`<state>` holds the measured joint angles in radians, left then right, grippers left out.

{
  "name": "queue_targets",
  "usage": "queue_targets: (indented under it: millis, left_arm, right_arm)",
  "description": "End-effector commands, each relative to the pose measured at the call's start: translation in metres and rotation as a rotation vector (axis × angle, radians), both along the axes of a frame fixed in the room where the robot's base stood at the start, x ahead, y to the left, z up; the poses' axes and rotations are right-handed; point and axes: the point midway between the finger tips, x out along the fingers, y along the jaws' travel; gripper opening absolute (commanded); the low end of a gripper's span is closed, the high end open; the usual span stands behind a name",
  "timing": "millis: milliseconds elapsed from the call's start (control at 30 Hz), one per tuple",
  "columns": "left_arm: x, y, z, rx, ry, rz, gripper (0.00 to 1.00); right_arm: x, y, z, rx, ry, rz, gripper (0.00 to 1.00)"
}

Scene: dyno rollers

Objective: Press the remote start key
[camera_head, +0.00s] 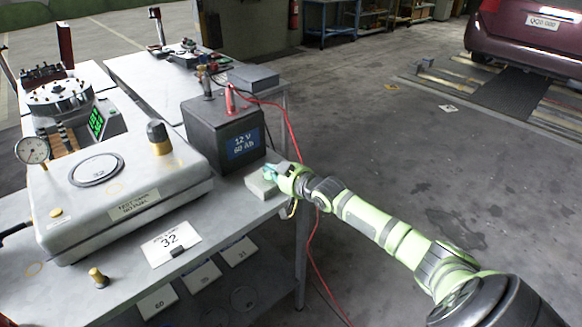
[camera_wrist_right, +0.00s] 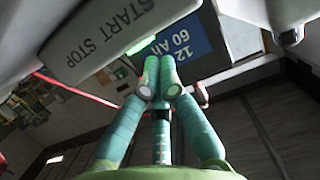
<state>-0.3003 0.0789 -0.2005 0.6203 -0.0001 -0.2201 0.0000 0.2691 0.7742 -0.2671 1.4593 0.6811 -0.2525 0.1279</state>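The remote is a pale grey box (camera_head: 262,186) at the right edge of the bench, beside the battery. In the right wrist view it is close up (camera_wrist_right: 85,45), with the words START and STOP upside down on its face. A green glowing key (camera_wrist_right: 143,44) sits at its edge near START. My right gripper (camera_head: 274,172) is at the remote, coming from the right. In the wrist view its fingertips (camera_wrist_right: 158,62) are together and empty, right at the green key and partly covering it. I cannot tell whether they touch it. My left gripper is not in view.
A dark battery (camera_head: 205,133) marked 12 V 60 Ah stands just behind the remote, with a red cable (camera_head: 291,133) running past my right wrist. A large grey tester (camera_head: 130,190) fills the bench to the left.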

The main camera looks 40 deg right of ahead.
Motion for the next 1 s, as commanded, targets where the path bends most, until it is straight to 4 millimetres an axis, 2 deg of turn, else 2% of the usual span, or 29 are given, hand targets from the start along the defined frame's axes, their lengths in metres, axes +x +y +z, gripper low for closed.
queue_targets:
  millis: [33,67,133,400,600,800,1000]
  left_arm:
    - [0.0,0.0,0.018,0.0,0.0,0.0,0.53]
    - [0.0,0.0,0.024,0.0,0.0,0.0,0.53]
    - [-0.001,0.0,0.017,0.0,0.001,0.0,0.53]
    - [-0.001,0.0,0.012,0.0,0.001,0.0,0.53]
    - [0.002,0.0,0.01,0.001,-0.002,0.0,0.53]
    - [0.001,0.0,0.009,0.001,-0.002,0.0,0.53]
    - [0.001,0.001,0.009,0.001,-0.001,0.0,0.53]
  right_arm:
    - [0.002,0.001,0.022,0.0,-0.006,-0.001,0.0]
    - [0.003,0.001,0.029,0.0,-0.008,-0.001,0.0]
    - [-0.008,0.001,0.021,-0.002,-0.003,0.0,0.0]
    - [-0.055,-0.004,0.034,-0.003,-0.008,0.0,0.0]
    - [-0.08,-0.006,0.041,-0.001,-0.009,0.0,0.0]
    - [-0.092,-0.007,0.046,-0.003,-0.011,-0.001,0.0]
    - [-0.093,-0.007,0.047,-0.002,-0.013,-0.001,0.0]
